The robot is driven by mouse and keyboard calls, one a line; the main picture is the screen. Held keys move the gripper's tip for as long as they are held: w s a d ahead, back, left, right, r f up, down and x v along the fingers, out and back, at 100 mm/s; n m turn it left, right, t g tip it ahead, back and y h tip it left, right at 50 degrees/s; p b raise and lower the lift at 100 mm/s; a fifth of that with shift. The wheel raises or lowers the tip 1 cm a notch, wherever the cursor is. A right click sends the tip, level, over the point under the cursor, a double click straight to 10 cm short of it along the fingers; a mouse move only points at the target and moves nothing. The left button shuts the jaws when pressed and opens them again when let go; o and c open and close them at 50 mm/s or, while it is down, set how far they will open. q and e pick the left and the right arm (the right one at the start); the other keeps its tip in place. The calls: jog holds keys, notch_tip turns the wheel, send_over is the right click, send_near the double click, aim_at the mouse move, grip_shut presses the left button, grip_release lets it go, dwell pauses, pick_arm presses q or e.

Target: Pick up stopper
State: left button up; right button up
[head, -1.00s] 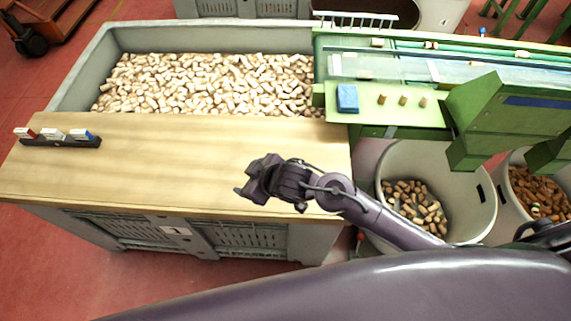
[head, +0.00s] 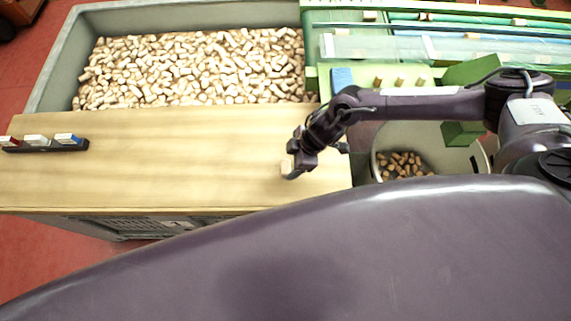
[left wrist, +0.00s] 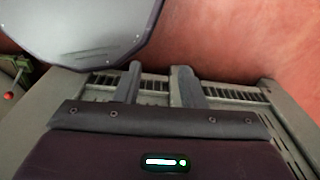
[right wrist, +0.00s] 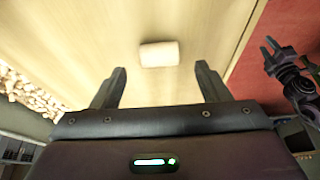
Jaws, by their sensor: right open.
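A pale cork stopper (head: 287,167) lies on the wooden board, near its right end. In the right wrist view the stopper (right wrist: 160,54) lies on its side, ahead of and between the fingertips, not touching them. My right gripper (head: 297,165) is open and empty, its fingers pointing at the board beside the stopper; both fingers show spread in the right wrist view (right wrist: 160,70). My left gripper (left wrist: 160,68) shows a gap between its fingers with nothing in it, over the grey crate's grated side. It is not in the head view.
The wooden board (head: 140,155) is otherwise clear in its middle. A grey bin (head: 52,70) full of stoppers stands behind it. A small rack (head: 45,148) with boxes sits at the left. A green conveyor machine and a white tub (head: 455,150) of corks stand at the right.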

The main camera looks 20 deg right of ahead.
aim_at(285, 166)
jog(key=p+x, duration=0.1)
jog(key=x, duration=0.2)
jog(key=shift+a+f, duration=0.15)
jog(key=shift+a, duration=0.05)
jog(key=shift+w+a+f, duration=0.15)
jog(key=shift+f, duration=0.3)
jog(key=c, duration=1)
pick_arm(q)
jog(key=shift+w+d+r, duration=0.1)
jog(key=shift+w+r, duration=0.4)
jog(key=shift+r, duration=0.3)
pick_arm(e)
jog(key=shift+c, duration=0.2)
jog(key=shift+r, duration=0.1)
